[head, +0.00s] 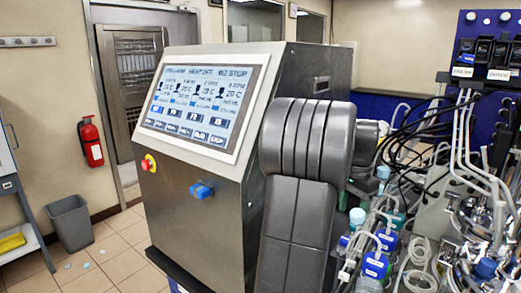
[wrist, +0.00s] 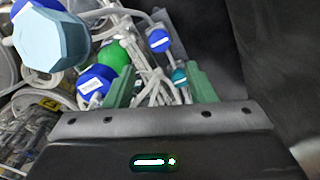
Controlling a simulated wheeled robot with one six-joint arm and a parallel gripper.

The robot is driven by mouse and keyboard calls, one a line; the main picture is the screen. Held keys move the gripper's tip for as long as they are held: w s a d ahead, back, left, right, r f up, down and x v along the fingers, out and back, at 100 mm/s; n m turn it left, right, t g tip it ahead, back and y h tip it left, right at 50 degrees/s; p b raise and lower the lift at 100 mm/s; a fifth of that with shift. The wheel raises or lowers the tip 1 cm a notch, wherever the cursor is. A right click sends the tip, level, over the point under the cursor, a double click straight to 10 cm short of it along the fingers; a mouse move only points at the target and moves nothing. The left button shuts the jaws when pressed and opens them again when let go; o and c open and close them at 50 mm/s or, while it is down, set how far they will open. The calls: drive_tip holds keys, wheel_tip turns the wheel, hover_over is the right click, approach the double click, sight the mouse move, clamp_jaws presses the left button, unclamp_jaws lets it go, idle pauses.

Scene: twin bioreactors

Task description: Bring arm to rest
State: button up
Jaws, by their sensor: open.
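My gripper (wrist: 161,82) shows in the wrist view as two green fingers set wide apart. It is open, and nothing is clearly held between the fingers. Pale tubes and a small blue cap (wrist: 159,40) show beyond and between the fingers; I cannot tell how far off they are. In the head view my dark grey arm (head: 305,150) stands in front of the right side of the steel control cabinet (head: 205,215). My gripper is hidden in the head view.
The cabinet carries a lit screen (head: 200,105) and a red knob (head: 148,163). Tubes, cables and blue-labelled bottles (head: 375,265) crowd the right. In the wrist view a large pale-blue cap (wrist: 52,38) is at upper left. Open tiled floor (head: 115,245) lies left.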

sight(345, 238)
wheel_tip(345, 238, down, 9)
drive_tip(key=shift+s+r+p, duration=0.1)
drive_tip(key=shift+r+p, duration=0.1)
drive_tip(key=shift+p, duration=0.15)
drive_tip(key=shift+f+n, duration=0.2)
drive_tip(key=shift+n, duration=0.1)
drive_tip(key=n+b, duration=0.1)
drive_tip(key=n, duration=0.3)
drive_tip(key=shift+a+n, duration=0.1)
drive_tip(key=shift+n, duration=0.2)
drive_tip(key=n+b, duration=0.2)
drive_tip(key=n, duration=0.2)
drive_tip(key=shift+n, duration=0.3)
drive_tip(key=n+b, duration=0.2)
drive_tip(key=n, duration=0.3)
drive_tip(key=shift+a+b, duration=0.15)
drive_tip(key=shift+b, duration=0.15)
drive_tip(key=shift+a+n+b, duration=0.1)
drive_tip(key=shift+n+b, duration=0.6)
drive_tip(key=shift+n, duration=0.9)
drive_tip(key=shift+r, duration=0.1)
